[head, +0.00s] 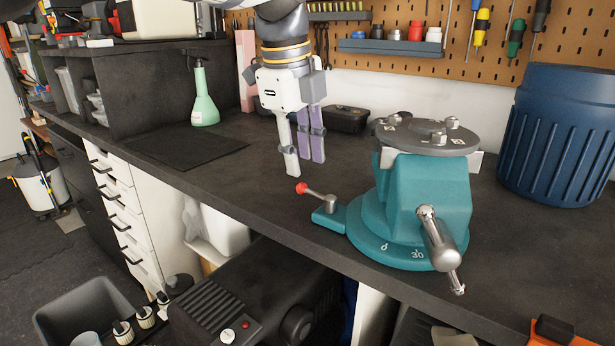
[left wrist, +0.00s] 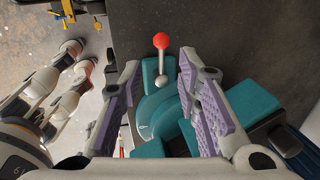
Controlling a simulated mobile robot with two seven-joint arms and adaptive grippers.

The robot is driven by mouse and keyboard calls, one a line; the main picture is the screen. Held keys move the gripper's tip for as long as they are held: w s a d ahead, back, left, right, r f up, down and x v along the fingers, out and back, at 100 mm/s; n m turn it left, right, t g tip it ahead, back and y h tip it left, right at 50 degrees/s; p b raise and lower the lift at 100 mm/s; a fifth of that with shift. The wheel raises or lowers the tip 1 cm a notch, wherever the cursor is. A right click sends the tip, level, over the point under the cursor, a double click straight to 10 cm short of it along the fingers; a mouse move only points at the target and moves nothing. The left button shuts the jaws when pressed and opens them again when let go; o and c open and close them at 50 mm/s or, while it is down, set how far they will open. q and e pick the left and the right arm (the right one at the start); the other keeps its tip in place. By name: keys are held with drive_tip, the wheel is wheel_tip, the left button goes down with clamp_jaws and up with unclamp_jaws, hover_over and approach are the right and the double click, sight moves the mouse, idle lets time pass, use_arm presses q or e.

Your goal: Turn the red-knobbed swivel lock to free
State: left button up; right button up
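The swivel lock's lever has a red knob (head: 302,188) and a metal pivot (head: 331,203) on a teal lug at the left of the vise base. The lever points left and slightly up from its pivot. The teal vise (head: 425,190) stands on the bench. My left gripper (head: 305,166) hangs fingers down, above and behind the knob, apart from it. In the left wrist view, its purple-padded fingers (left wrist: 159,63) are spread with nothing held, and the red knob (left wrist: 161,40) shows beyond them. My right gripper is not in view.
The vise handle (head: 440,240) juts out at the front right of the vise. A blue bin (head: 557,135) stands to the right. A green spray bottle (head: 204,100) and a dark mat (head: 180,148) lie to the left. The bench around the knob is clear.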

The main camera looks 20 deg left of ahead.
sight(308, 189)
use_arm(q)
drive_tip(key=f, duration=0.2)
drive_tip(key=w+f, duration=0.1)
drive_tip(key=f, duration=0.2)
drive_tip(key=shift+w+d+f, duration=0.1)
drive_tip(key=shift+d+f, duration=0.1)
drive_tip(key=shift+f, duration=0.05)
clamp_jaws()
